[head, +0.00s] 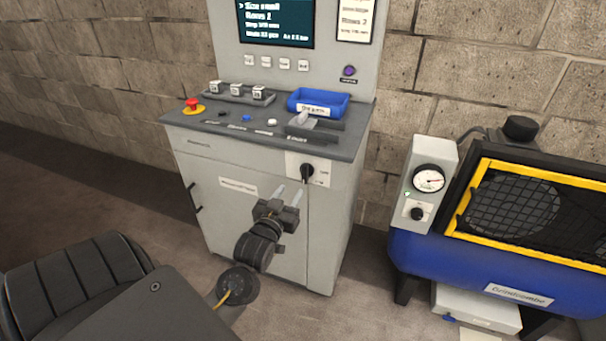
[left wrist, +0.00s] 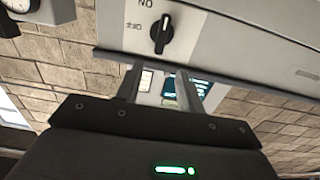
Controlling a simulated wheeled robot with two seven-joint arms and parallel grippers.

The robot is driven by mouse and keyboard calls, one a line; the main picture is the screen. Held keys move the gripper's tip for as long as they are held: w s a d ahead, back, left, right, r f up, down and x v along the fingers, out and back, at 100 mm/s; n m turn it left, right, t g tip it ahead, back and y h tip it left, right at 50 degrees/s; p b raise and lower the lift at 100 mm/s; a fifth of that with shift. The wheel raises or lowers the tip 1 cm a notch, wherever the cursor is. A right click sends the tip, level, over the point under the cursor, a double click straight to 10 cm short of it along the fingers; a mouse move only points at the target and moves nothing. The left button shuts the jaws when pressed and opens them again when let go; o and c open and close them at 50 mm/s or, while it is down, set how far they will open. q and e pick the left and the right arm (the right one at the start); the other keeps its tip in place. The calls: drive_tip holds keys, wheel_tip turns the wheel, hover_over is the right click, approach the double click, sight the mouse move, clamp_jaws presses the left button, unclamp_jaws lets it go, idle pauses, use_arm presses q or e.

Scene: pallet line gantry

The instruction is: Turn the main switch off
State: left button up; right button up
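The main switch (head: 307,172) is a black rotary knob on a white plate at the upper right of the grey cabinet front. In the left wrist view, which is upside down, the knob (left wrist: 161,33) stands roughly upright in the picture. Its pale mark lies at the end towards the ON lettering; a second label beside it is hard to read. My left gripper (head: 288,193) is just below and left of the switch in the head view. Its two fingers are apart with nothing between them, and they also show in the left wrist view (left wrist: 158,88). My right gripper is out of view.
The grey console (head: 240,215) has an overhanging top with a red emergency button (head: 193,105), a blue tray (head: 318,102) and small buttons. A blue machine (head: 430,262) with a yellow-edged guard and a gauge box (head: 428,184) stands right. Bare floor lies between them.

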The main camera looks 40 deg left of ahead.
sight(304, 171)
use_arm(q)
drive_tip(key=p+x, duration=0.1)
drive_tip(key=x, duration=0.9)
drive_tip(key=shift+w+a, duration=0.2)
drive_tip(key=shift+w, duration=0.15)
clamp_jaws()
